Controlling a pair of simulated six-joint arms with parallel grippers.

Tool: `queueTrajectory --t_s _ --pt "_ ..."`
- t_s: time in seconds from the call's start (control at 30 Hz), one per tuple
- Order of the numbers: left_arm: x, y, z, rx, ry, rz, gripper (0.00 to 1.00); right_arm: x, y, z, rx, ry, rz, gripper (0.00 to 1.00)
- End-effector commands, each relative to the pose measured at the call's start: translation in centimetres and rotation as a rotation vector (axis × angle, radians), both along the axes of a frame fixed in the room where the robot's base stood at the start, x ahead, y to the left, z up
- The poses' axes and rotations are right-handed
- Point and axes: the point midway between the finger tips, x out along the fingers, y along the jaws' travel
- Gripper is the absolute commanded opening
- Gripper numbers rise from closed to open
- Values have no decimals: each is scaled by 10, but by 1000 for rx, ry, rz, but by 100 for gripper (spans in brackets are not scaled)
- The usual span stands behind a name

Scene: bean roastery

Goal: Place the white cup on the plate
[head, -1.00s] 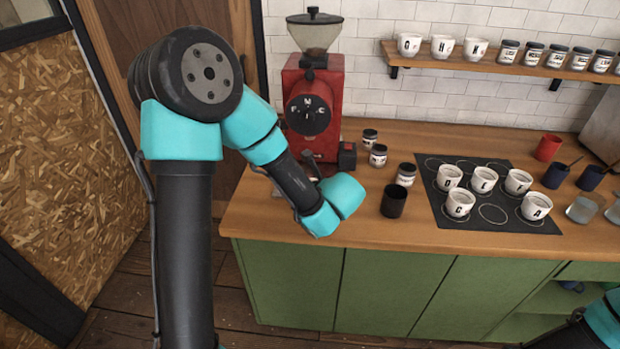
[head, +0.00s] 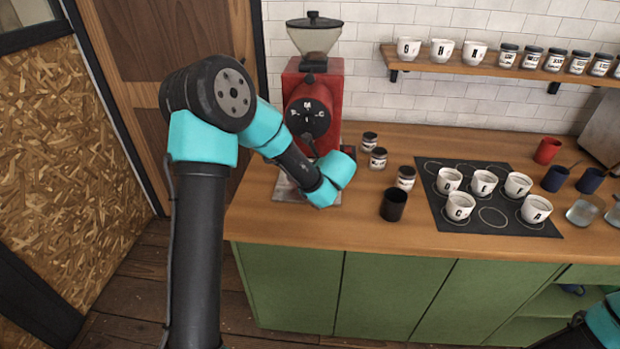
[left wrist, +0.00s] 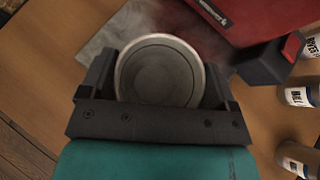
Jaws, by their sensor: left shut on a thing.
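The white cup (left wrist: 158,78) is between the fingers of my left gripper (left wrist: 160,70) in the left wrist view, seen from above with its round rim up. It looks empty. The gripper is shut on it. A grey metal plate (left wrist: 105,45) lies under the red grinder, partly behind the cup, and its edge also shows in the head view (head: 285,190). I cannot tell whether the cup touches the plate. In the head view my wrist hides the gripper and cup. My right gripper is out of view.
The red grinder (head: 303,82) stands at the plate's back edge. Small labelled jars (head: 378,158) and a black cup (head: 393,204) stand to the right. Several white lettered cups (head: 460,206) stand on a dark mat (head: 490,216). The counter's front left is clear.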

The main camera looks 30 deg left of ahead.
Motion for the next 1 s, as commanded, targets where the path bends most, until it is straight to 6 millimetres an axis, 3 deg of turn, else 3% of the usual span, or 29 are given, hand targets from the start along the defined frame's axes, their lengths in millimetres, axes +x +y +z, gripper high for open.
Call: queueTrajectory --t_s 0.1,0.33,0.8,0.83,1.0 --pt "8 5 -2 1 -1 1 49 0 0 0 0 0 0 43" --pt "6 4 -33 0 2 0 49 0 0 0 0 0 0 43" --pt "7 4 -39 0 0 0 49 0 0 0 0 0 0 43" --pt "6 4 -39 0 0 0 85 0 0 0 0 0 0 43" --pt "6 4 -39 0 0 0 100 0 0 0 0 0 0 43"
